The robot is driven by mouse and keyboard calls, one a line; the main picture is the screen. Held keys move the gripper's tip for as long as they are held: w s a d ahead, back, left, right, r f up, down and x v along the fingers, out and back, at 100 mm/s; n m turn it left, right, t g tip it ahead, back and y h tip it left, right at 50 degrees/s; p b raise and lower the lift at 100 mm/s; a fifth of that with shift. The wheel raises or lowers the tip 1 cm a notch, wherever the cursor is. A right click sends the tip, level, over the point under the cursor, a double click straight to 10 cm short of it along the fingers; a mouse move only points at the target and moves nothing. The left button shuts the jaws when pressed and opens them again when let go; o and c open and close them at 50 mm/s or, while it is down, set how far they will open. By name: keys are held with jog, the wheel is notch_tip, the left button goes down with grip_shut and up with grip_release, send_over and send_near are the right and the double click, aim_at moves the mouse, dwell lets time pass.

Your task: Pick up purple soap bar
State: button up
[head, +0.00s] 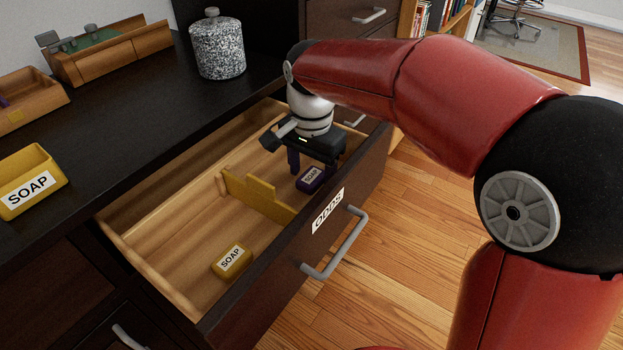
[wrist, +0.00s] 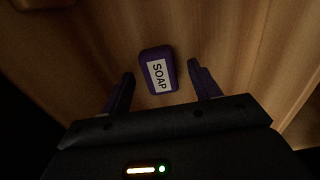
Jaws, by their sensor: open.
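The purple soap bar (head: 310,179) lies on the floor of the open drawer, beyond a low yellow divider, near the drawer front. It has a white label reading SOAP. In the wrist view the soap bar (wrist: 157,70) lies ahead of the fingertips, roughly between their lines and a little left of centre. My gripper (head: 300,165) is inside the drawer, above and beside the soap bar. The far finger is partly hidden in the head view.
The open drawer (head: 150,262) has wooden walls and a dark front with a handle (head: 338,250). A yellow soap bar (head: 232,261) lies nearer in it, before the yellow divider (head: 258,194). A yellow SOAP box (head: 32,182) and a speckled jar (head: 217,48) stand on the dresser top.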

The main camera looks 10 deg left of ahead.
jog(key=c, duration=1.1)
